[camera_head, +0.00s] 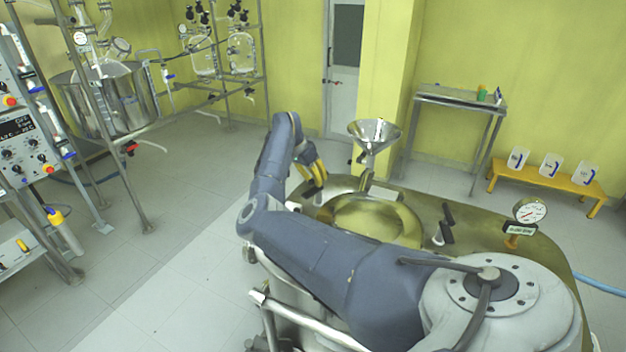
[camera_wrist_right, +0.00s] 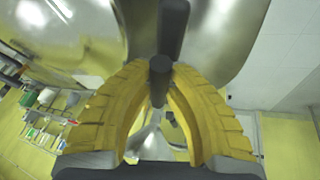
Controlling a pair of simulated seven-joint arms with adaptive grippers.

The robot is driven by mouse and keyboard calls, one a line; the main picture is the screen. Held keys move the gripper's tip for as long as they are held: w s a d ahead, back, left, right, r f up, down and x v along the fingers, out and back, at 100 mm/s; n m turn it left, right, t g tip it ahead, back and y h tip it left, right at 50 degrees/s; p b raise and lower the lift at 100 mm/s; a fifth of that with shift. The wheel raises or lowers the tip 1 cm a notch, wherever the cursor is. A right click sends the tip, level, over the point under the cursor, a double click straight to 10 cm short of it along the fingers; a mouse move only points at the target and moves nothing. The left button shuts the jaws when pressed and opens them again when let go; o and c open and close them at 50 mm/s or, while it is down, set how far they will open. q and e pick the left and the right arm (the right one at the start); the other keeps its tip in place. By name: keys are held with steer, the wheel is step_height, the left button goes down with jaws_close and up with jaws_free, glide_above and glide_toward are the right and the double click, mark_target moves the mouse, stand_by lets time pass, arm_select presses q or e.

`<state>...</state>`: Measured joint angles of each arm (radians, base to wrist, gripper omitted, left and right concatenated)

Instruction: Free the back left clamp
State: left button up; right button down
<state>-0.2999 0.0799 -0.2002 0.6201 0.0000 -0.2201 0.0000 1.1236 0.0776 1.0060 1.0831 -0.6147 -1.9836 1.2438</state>
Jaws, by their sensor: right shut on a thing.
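My right gripper (camera_head: 316,176), with yellow ribbed fingers, is at the back left of the round vessel lid (camera_head: 366,218). In the right wrist view its fingertips (camera_wrist_right: 160,72) close on the dark handle of the back left clamp (camera_wrist_right: 172,32), which runs up from between them. In the head view the fingers and arm partly hide this clamp, and its exact tilt is hard to tell. Another clamp (camera_head: 367,183) stands at the back of the lid, and dark clamp handles (camera_head: 447,226) show at its right. My left gripper is out of view.
A steel funnel (camera_head: 375,134) rises behind the lid, close to the right of my gripper. A pressure gauge (camera_head: 530,211) stands at the right of the vessel. A steel table (camera_head: 458,97) and an orange bench (camera_head: 546,175) are farther back. Open floor lies to the left.

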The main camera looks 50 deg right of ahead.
steer(key=shift+f, duration=0.15)
steer(key=c, duration=1.3)
jaws_free()
steer(key=v, duration=1.2)
